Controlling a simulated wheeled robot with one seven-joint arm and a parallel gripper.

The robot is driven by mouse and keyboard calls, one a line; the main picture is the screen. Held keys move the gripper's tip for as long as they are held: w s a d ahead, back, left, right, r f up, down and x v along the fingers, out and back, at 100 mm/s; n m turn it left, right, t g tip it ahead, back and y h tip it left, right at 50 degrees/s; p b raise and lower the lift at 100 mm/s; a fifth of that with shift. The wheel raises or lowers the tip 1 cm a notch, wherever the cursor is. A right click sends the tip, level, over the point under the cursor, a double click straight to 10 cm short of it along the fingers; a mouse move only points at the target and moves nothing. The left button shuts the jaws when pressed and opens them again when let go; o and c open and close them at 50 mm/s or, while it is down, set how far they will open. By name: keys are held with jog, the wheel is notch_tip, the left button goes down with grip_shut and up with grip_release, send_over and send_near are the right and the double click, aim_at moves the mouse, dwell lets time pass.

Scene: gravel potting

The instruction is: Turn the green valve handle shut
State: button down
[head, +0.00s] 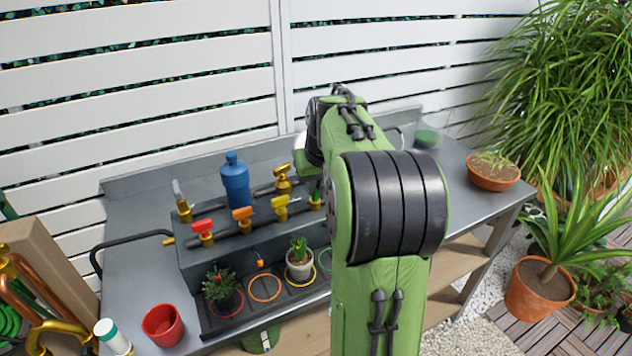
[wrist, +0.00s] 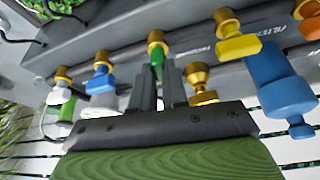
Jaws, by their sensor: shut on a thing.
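The green valve handle (wrist: 157,54) hangs from a brass fitting on the grey pipe in the wrist view. My gripper (wrist: 160,78) is shut on it, one dark finger on each side. The handle shows narrow, its end hidden between the fingers. In the head view the green handle (head: 316,191) shows as a small sliver beside my arm; my arm hides the gripper there.
Close by in the wrist view are a yellow handle (wrist: 239,46), a blue handle (wrist: 101,80), a brass knob (wrist: 200,82) and a blue canister (wrist: 280,85). In the head view, red (head: 203,227) and orange (head: 242,214) handles and potted plants stand on the left bench.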

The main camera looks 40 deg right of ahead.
jog(key=m, duration=0.1)
jog(key=m+g+h+p, duration=0.1)
jog(key=m, duration=0.1)
jog(key=shift+w+a+r+m, duration=0.1)
jog(key=shift+a+m, duration=0.1)
jog(key=shift+m, duration=0.1)
jog(key=m+g+h+p, duration=0.1)
jog(key=m+p, duration=0.2)
jog(key=m, duration=0.1)
jog(key=shift+w+m, duration=0.1)
jog(key=shift+m, duration=0.2)
jog(key=m+g+p, duration=0.2)
jog(key=m, duration=0.2)
jog(key=shift+w+h+p, duration=0.1)
jog(key=shift+h+p, duration=0.2)
jog(key=shift+p, duration=0.1)
jog(key=shift+w+m+g+p, duration=0.1)
jog(key=shift+m+g+p, duration=0.7)
jog(key=shift+m, duration=1)
jog(key=c, duration=1.1)
grip_release()
jog(key=shift+c, duration=0.2)
